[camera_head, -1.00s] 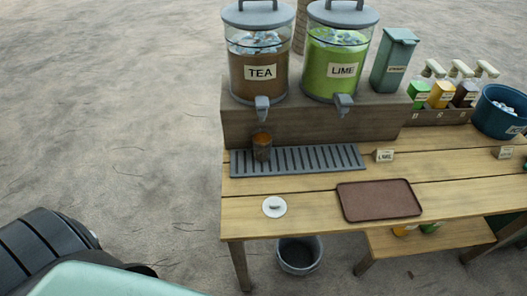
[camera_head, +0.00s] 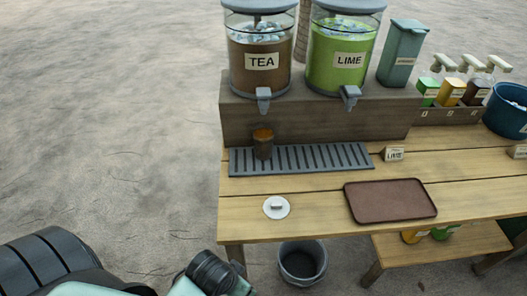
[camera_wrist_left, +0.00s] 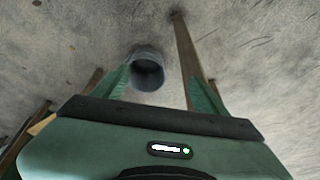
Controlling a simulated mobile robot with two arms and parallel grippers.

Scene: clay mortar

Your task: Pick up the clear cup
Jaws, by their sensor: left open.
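The clear cup (camera_head: 263,150) stands upright on the slotted drip tray (camera_head: 345,156), below the tea dispenser's tap, and holds a brown drink. My left arm comes in at the bottom left of the head view, with its wrist low and in front of the table, well away from the cup. In the left wrist view my left gripper (camera_wrist_left: 160,76) has its two green fingers spread apart with nothing between them. That view looks down at the ground and a bucket, and the cup is not in it. My right gripper is not in view.
The tea dispenser (camera_head: 260,55) and lime dispenser (camera_head: 342,55) stand on a raised block (camera_head: 235,120) behind the cup. A white lid (camera_head: 277,208) and a brown tray (camera_head: 390,200) lie on the table in front. A bucket (camera_head: 302,265) stands on the ground by the table's left leg.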

